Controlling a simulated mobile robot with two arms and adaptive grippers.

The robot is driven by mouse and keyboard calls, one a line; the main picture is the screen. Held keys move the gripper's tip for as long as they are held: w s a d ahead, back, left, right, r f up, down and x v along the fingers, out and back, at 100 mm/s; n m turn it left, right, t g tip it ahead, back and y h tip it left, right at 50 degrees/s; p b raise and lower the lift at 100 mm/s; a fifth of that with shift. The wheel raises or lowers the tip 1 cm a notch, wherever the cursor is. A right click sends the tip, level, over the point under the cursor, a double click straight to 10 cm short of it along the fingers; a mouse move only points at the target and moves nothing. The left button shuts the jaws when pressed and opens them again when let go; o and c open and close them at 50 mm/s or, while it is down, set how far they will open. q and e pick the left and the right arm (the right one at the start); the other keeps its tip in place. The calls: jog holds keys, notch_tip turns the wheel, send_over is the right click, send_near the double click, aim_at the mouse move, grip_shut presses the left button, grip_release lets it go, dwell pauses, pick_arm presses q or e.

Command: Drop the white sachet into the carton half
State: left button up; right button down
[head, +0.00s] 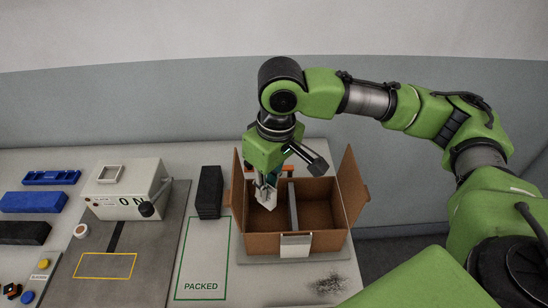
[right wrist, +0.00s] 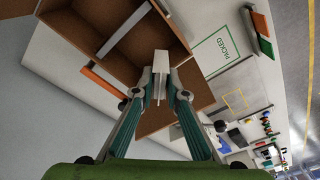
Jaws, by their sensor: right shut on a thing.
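The open brown carton (head: 322,243) stands on a grey mat, its flaps spread. A grey divider (head: 293,207) splits it into a left and a right half. It also shows in the right wrist view (right wrist: 85,33). My right gripper (head: 266,190) points down over the left half, shut on the white sachet (right wrist: 160,63). In the right wrist view the sachet is pinched between the two fingertips (right wrist: 160,88). In the head view the gripper and carton wall partly hide it, and its height above the carton floor is hard to tell. My left gripper is not in view.
A white label (head: 295,246) is on the carton's front. Left of the carton are dark blocks (head: 209,190) and a green "PACKED" outline (head: 202,286). A grey box with a lever (head: 127,190) stands farther left, beside blue trays (head: 33,202). An orange strip (right wrist: 103,83) lies by the carton.

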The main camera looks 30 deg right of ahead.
pick_arm(q)
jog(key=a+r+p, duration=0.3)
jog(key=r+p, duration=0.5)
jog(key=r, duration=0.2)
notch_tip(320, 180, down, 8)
jog(key=b, duration=0.7)
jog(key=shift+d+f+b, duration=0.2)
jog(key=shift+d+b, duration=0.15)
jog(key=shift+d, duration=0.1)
pick_arm(e)
jog(key=w+d+f+n, duration=0.3)
jog(key=f+n, duration=0.4)
jog(key=n, duration=0.1)
jog(key=shift+n+g, duration=0.3)
jog(key=shift+n, duration=0.1)
jog(key=shift+r, duration=0.1)
jog(key=c, duration=1.9)
grip_release()
